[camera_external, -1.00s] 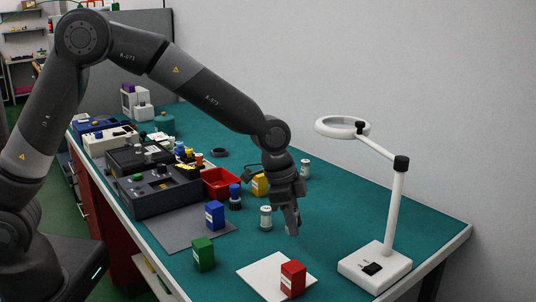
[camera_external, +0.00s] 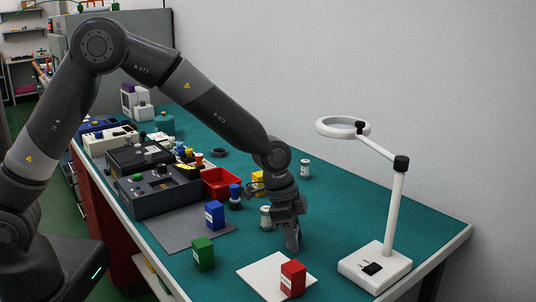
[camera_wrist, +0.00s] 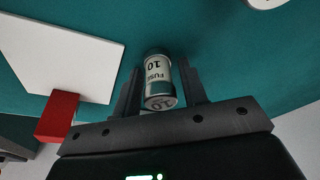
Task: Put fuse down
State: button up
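In the external view my gripper (camera_external: 292,240) points down over the green table, just behind the white square mat (camera_external: 262,278). The fuse in it cannot be made out there. The white mat also shows at upper left in the wrist view (camera_wrist: 65,50).
A red box (camera_external: 292,279) stands on the mat's right corner. A similar white cylinder (camera_external: 265,218) stands left of my gripper, and another (camera_external: 305,168) behind. Green (camera_external: 203,254) and blue (camera_external: 215,214) boxes stand left. A white magnifier lamp (camera_external: 375,268) stands right, with clear table between.

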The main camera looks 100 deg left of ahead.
jog(key=shift+o, duration=0.8)
jog(key=shift+r, duration=0.25)
jog(key=v, duration=1.2)
